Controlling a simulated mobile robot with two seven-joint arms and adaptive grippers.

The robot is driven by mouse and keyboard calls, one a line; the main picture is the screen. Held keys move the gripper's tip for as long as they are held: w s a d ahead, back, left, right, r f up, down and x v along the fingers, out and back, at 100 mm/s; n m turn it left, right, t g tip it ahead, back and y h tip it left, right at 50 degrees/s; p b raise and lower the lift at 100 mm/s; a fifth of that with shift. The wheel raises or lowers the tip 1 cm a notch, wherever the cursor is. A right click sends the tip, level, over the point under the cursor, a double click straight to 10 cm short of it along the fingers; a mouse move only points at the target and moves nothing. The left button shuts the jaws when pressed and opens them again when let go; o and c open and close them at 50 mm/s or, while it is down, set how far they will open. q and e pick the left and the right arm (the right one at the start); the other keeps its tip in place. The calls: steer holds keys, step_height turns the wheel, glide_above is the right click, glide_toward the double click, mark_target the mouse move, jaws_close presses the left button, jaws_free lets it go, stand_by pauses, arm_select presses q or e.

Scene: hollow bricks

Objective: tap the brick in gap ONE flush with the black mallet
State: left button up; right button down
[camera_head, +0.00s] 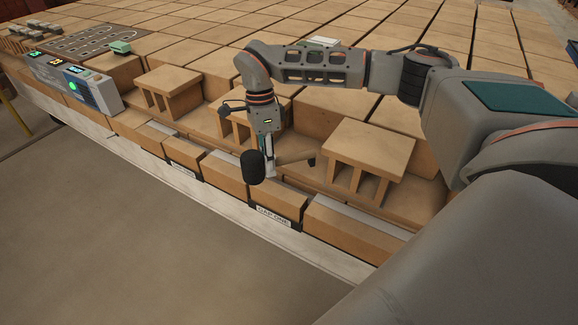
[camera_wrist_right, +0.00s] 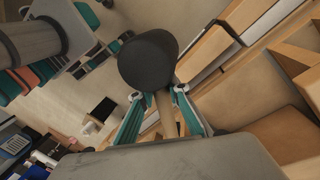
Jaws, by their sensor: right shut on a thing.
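My right gripper (camera_head: 267,158) is shut on the handle of the black mallet. The mallet's black head (camera_head: 252,167) hangs over the front row of bricks, just behind and left of the GAP ONE label (camera_head: 273,216). A tan brick (camera_head: 278,203) sits directly above that label; I cannot tell how far it stands out. In the right wrist view the round mallet head (camera_wrist_right: 147,60) is large and near. Its wooden handle (camera_wrist_right: 167,118) lies between the teal fingers. Whether the head touches a brick is unclear. My left gripper is not in view.
A hollow brick with legs (camera_head: 365,150) stands right of the gripper, another (camera_head: 168,88) to the left. A small console with lit displays (camera_head: 90,88) is at the far left. A second label (camera_head: 182,168) marks the ledge. Floor in front is clear.

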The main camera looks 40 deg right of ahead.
steer(key=d+f+m+b, duration=0.1)
steer(key=d+f+m, duration=0.1)
steer(key=f+m, duration=0.1)
steer(key=d+f+m+t+y+b, duration=0.1)
steer(key=d+f+m, duration=0.2)
steer(key=f, duration=0.1)
steer(key=w+d+f+m+b, duration=0.1)
steer(key=d+f+m+b, duration=0.1)
steer(key=f+m, duration=0.1)
steer(key=shift+d+f+m, duration=0.15)
steer(key=shift+f+m, duration=0.05)
steer(key=shift+m, duration=0.3)
steer(key=shift+f+b, duration=0.3)
steer(key=shift+f, duration=0.05)
steer(key=shift+w+f+b, duration=0.1)
steer(key=shift+f+b, duration=0.25)
steer(key=shift+f, duration=0.1)
